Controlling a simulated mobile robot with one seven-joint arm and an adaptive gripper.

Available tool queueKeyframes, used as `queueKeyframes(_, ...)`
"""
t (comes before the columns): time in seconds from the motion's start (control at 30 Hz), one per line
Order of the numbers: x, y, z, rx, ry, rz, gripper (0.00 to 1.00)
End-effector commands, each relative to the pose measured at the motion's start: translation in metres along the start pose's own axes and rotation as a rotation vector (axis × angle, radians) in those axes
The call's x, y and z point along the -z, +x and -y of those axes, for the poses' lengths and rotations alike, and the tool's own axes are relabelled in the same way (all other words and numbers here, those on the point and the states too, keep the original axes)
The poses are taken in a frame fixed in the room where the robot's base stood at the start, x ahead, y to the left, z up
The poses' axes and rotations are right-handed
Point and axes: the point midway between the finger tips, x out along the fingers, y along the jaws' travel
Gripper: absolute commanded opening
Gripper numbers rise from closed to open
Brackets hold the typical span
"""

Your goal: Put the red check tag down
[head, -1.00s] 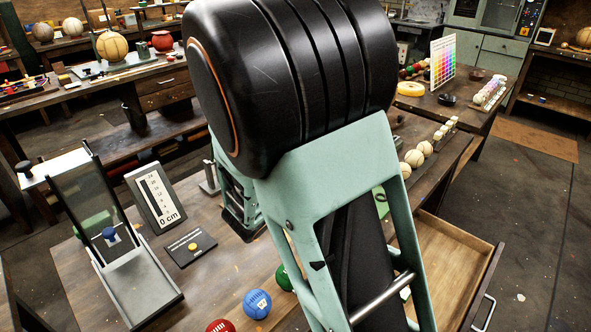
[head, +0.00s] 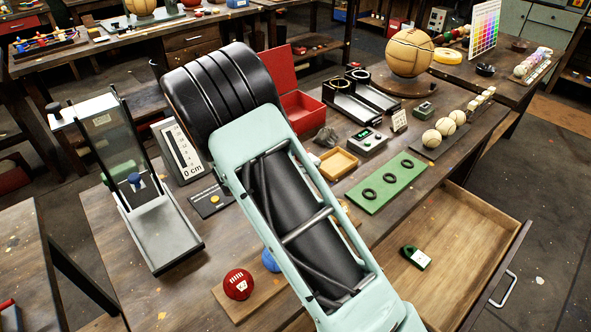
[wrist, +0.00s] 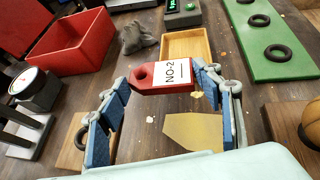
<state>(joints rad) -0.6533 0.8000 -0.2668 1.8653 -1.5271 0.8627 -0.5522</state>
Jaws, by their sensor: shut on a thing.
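The red check tag (wrist: 163,76), with a white label reading NO-2, is between the blue-padded fingers of my gripper (wrist: 166,80) in the wrist view. My gripper is shut on it and holds it above the wooden bench. A small open wooden tray (wrist: 187,45) lies just beyond the tag; it also shows in the head view (head: 338,163). In the head view my arm hides the gripper and the red tag. A green tag with a white label (head: 415,258) lies in the open drawer.
An open red box (wrist: 75,42) and a grey lump (wrist: 138,38) stand beyond my gripper. A green board with black rings (head: 387,182) lies right of the tray. The open drawer (head: 450,240) juts out at the bench's right. A red ball (head: 238,284) sits at the front.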

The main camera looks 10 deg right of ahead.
Motion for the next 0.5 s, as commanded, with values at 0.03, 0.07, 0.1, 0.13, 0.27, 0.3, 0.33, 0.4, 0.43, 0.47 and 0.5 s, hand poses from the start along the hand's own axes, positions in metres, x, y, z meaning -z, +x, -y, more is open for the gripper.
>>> queueKeyframes(0.03, 0.007, 0.004, -0.005, 0.001, -0.001, 0.000, 0.43)
queueKeyframes(0.07, 0.010, 0.005, -0.008, 0.000, -0.001, 0.000, 0.43)
queueKeyframes(0.1, 0.013, 0.007, -0.012, 0.000, -0.001, 0.000, 0.43)
queueKeyframes(0.13, 0.015, 0.009, -0.014, 0.000, -0.001, 0.000, 0.43)
queueKeyframes(0.27, 0.019, 0.011, -0.019, -0.001, 0.000, 0.000, 0.43)
queueKeyframes(0.3, 0.021, 0.012, -0.020, -0.001, 0.000, 0.000, 0.43)
queueKeyframes(0.33, 0.022, 0.013, -0.021, -0.001, 0.000, 0.000, 0.43)
queueKeyframes(0.4, 0.026, 0.015, -0.025, -0.001, 0.000, 0.000, 0.43)
queueKeyframes(0.43, 0.031, 0.017, -0.024, 0.001, -0.002, -0.001, 0.43)
queueKeyframes(0.47, 0.036, 0.019, -0.024, 0.001, -0.004, 0.000, 0.43)
queueKeyframes(0.5, 0.041, 0.022, -0.024, 0.001, -0.004, 0.000, 0.43)
